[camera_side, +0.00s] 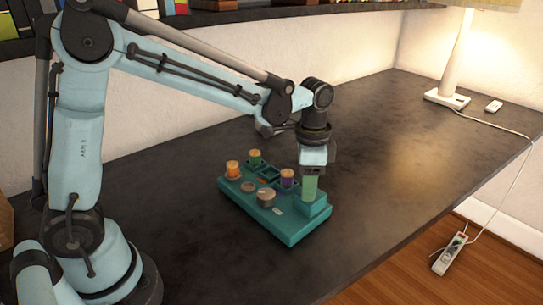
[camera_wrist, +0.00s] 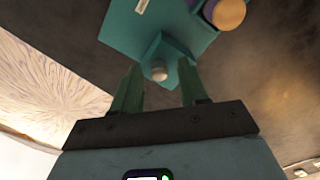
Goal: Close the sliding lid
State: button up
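A teal board (camera_side: 280,222) lies on the dark table and also fills the top of the wrist view (camera_wrist: 125,25). At its right end is a raised teal block; a small pale knob (camera_wrist: 159,72) shows on it in the wrist view. Which part is the sliding lid I cannot tell for sure. My gripper (camera_side: 310,196) points straight down over this right end. In the wrist view its two green fingers (camera_wrist: 160,72) stand apart, one on each side of the knob, with a gap on both sides. The fingers hide part of the block in the side view.
The board also carries an orange cylinder (camera_side: 233,168), a green one (camera_side: 255,157), a purple one (camera_side: 287,177) and a grey knob (camera_side: 266,197). A lamp (camera_side: 452,60) stands at the far end. The table right of the board is clear; its front edge lies beyond.

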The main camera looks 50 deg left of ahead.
dwell(0.3)
notch_tip(320, 180, up, 12)
dwell(0.6)
jog(key=s+a+f+n+t, duration=0.3)
jog(key=s+n, duration=0.1)
jog(key=s, duration=0.1)
jog(key=s+a+f+n+t, duration=0.3)
jog(key=s+n+t, duration=0.1)
jog(key=s, duration=0.2)
jog(key=shift+s+a+f, duration=0.25)
jog(key=shift+a+f, duration=0.05)
jog(key=shift+f, duration=0.1)
dwell(0.8)
